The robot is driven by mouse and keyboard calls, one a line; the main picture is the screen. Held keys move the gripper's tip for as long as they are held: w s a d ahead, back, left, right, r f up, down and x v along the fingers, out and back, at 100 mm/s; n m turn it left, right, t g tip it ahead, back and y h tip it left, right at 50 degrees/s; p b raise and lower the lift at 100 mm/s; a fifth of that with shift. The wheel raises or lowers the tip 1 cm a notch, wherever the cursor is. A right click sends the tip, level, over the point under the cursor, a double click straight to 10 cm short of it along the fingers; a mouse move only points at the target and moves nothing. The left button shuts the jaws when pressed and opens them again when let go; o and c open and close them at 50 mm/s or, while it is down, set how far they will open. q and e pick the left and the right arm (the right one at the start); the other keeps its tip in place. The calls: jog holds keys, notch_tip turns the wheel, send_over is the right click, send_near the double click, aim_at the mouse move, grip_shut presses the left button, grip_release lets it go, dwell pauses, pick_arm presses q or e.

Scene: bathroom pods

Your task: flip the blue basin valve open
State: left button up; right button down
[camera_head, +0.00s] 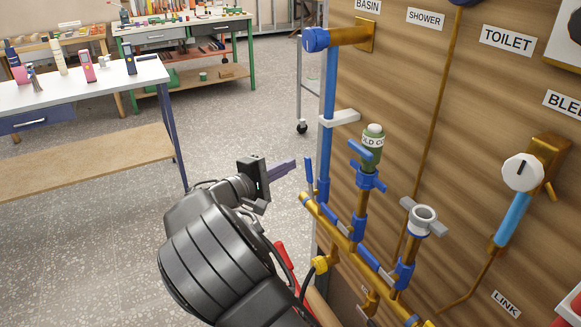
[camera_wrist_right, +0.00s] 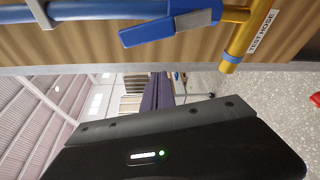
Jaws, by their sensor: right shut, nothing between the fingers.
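The blue basin valve shows its lever (camera_head: 309,176) at the foot of the blue vertical pipe (camera_head: 329,110) under the BASIN label. The lever stands up roughly alongside the pipe, slightly tilted. In the right wrist view a blue lever (camera_wrist_right: 150,32) lies at a slant beside the blue pipe, near a brass fitting. My right gripper (camera_head: 290,165) is shut and empty. Its fingers point toward the lever from the left, and a small gap seems to separate them. In the wrist view the purple fingers (camera_wrist_right: 160,92) extend away below the lever. My left gripper is out of view.
A brass manifold (camera_head: 340,238) runs below, with a green COLD cartridge (camera_head: 371,150) and a grey-handled valve (camera_head: 423,218) to the right. A white bracket (camera_head: 341,118) juts from the pipe. A white table (camera_head: 80,85) stands far left. The floor between is clear.

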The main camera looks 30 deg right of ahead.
jog(key=v, duration=0.9)
jog(key=shift+s+a+r, duration=0.15)
jog(key=shift+s+a, duration=0.1)
jog(key=s+a+f+g+y+p, duration=0.1)
jog(key=s+f+y, duration=0.25)
jog(key=f, duration=0.75)
jog(key=s+a+f+n+g+y, duration=0.1)
jog(key=s+f+g+y, duration=0.3)
jog(key=f, duration=0.7)
jog(key=s+a+f+t+y+p, duration=0.1)
jog(key=s+f+y, duration=0.1)
jog(key=s+f, duration=0.6)
jog(key=s+a+f+m+g+y+p, duration=0.1)
jog(key=s+a+f+g+y, duration=0.1)
jog(key=s+a+f+y, duration=0.55)
jog(key=s+a+m+t+y+p, duration=0.1)
jog(key=s+a+m+y, duration=0.1)
jog(key=a, duration=0.4)
jog(key=s+a+f+m+t+y+p, duration=0.1)
jog(key=s+a+m+t, duration=0.1)
jog(key=a+m, duration=0.3)
jog(key=s+a, duration=0.1)
jog(key=a, duration=0.1)
jog(key=shift+s+a+f+y, duration=0.3)
jog(key=shift+s+f+y, duration=0.05)
jog(key=shift+y, duration=0.05)
